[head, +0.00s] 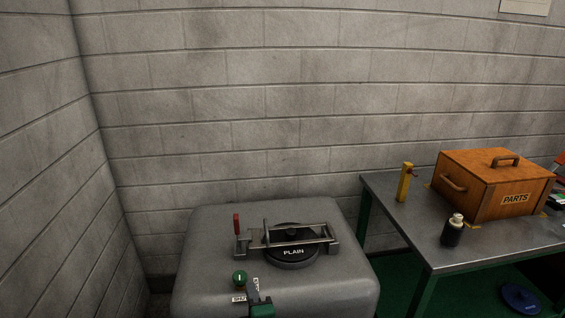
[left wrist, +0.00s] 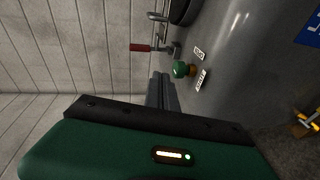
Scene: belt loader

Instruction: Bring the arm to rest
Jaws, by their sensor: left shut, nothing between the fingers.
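My left gripper (head: 254,286) shows at the bottom of the head view, in front of the grey machine (head: 345,285). Its dark fingers are together and empty; they also show in the left wrist view (left wrist: 161,82). A green knob (head: 239,277) on the machine is just left of the fingertips, beside small white labels partly covered by the gripper. The knob (left wrist: 180,69) is right of the fingertips in the left wrist view, apart from them. My right gripper is in neither view.
The machine top carries a black lid marked PLAIN (head: 293,253) under a metal bar clamp with a red handle (head: 237,223). A metal table (head: 400,210) at right holds an orange PARTS box (head: 480,190), a black bottle (head: 452,234) and a yellow post (head: 405,183). Block walls stand behind and left.

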